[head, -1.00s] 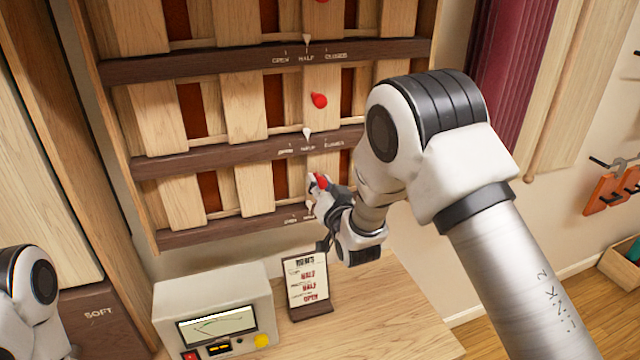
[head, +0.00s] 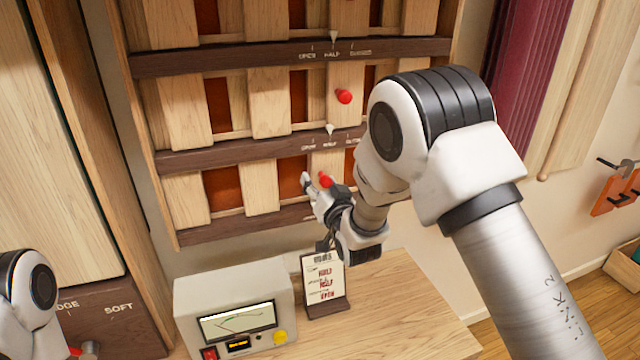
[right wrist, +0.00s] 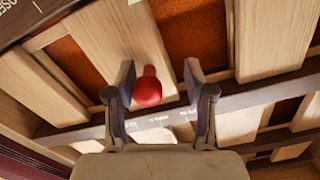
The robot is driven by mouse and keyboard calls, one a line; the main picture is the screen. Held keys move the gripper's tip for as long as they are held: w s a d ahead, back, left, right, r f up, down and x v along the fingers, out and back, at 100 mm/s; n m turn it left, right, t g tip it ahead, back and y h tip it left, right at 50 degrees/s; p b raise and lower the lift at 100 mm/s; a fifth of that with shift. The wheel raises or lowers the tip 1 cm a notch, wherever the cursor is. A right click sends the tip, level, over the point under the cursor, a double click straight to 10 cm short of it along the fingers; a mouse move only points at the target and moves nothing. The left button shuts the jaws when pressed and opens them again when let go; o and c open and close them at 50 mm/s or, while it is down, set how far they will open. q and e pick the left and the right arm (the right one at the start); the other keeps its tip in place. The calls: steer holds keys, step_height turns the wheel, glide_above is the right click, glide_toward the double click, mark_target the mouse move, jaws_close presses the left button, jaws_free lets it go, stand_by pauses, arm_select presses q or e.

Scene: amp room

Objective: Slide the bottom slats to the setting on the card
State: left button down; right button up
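The wooden slat panel (head: 290,148) has rows of upright slats, dark scale rails and red knobs. The bottom slats (head: 265,188) stand with wide orange-brown gaps beside them. Their red knob (head: 325,180) is at my right gripper (head: 318,192); the knob also shows in the right wrist view (right wrist: 148,90). There the fingers of my right gripper (right wrist: 160,95) stand apart on either side of the knob, which is closer to the left finger. The arm hides most of the bottom scale. The card (head: 324,284) reads HALF, HALF, OPEN from top to bottom.
The middle row's knob (head: 344,96) sits above, its pointer (head: 330,130) at HALF. A meter box (head: 235,305) stands on the wooden table (head: 410,300) beside the card. Another wooden panel (head: 60,170) marked SOFT is on the left. A dark red curtain (head: 525,80) hangs at right.

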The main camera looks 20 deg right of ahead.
steer(key=shift+s+d, duration=0.15)
steer(key=shift+d, duration=0.35)
arm_select(q)
steer(key=shift+d, duration=0.2)
arm_select(e)
steer(key=s, duration=1.1)
steer(key=shift+s, duration=0.35)
steer(key=shift+d+f, duration=0.1)
steer(key=shift+d, duration=0.05)
